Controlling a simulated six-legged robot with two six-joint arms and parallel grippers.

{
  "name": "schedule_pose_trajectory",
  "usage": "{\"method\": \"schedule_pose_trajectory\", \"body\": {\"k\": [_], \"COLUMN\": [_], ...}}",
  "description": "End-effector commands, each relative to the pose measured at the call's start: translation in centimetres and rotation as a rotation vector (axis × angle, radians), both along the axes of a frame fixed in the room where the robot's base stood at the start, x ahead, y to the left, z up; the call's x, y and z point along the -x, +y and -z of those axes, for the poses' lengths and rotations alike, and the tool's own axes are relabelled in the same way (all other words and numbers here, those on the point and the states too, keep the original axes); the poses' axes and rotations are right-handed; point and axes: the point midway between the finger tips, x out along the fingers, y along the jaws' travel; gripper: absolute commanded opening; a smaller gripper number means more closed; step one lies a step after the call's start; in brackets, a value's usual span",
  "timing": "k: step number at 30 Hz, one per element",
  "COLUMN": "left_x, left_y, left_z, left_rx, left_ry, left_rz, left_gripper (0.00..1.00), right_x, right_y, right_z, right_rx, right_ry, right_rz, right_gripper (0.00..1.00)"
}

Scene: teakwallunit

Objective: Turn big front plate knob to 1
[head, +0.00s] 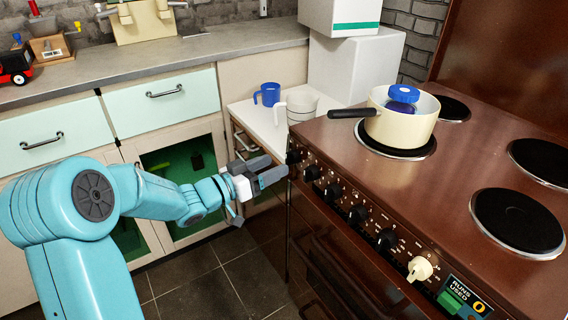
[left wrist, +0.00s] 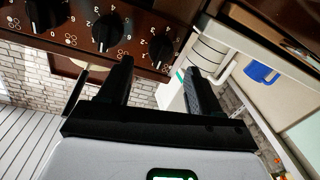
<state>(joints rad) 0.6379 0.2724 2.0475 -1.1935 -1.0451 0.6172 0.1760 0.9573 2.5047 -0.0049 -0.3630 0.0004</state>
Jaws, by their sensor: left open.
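A row of dark knobs runs along the brown stove's front panel, including one (head: 332,192) near the middle left. I cannot tell which one is the big front plate knob. My left gripper (head: 274,169) is open and empty at the panel's far left end, close to the leftmost knobs. In the left wrist view, the gripper (left wrist: 158,76) has its two dark fingers apart, with an end knob (left wrist: 160,45) beyond and between their tips, apparently not gripped. Two more numbered knobs, one in the middle (left wrist: 108,33) and one at the edge (left wrist: 45,15), show beside it. My right gripper is not in view.
The big front plate (head: 517,221) is bare. A cream knob (head: 419,268) sits at the panel's right. A blue mug (head: 268,94) stands on the white side surface.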

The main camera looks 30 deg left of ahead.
Motion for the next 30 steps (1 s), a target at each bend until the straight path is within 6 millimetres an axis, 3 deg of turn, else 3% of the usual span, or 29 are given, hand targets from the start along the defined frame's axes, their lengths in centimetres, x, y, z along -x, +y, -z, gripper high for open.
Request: {"method": "schedule_pose_trajectory", "body": {"k": [3, 7, 18, 19, 24, 30], "left_x": [-2.2, -3.6, -4.4, -4.4, -4.4, -4.3], "left_y": [-0.9, -1.2, -1.4, -1.4, -1.4, -1.4], "left_z": [0.1, 0.1, 0.0, 0.0, 0.0, 0.1], "left_rx": [0.001, 0.0, 0.001, 0.001, 0.001, -0.007], "left_ry": [-0.002, -0.001, 0.001, 0.001, 0.001, -0.002], "left_rz": [0.004, 0.001, -0.001, -0.001, -0.001, -0.001], "left_gripper": [0.64, 0.64, 0.64, 0.61, 0.07, 0.08], "right_x": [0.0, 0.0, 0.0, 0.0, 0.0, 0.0], "right_y": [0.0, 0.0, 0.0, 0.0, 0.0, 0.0], "right_z": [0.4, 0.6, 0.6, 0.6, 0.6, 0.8], "right_rx": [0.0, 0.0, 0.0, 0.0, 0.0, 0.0], "right_ry": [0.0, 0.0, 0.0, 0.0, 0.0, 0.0], "right_rz": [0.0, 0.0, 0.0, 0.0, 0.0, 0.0], "right_gripper": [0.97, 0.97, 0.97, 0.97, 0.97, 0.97]}}
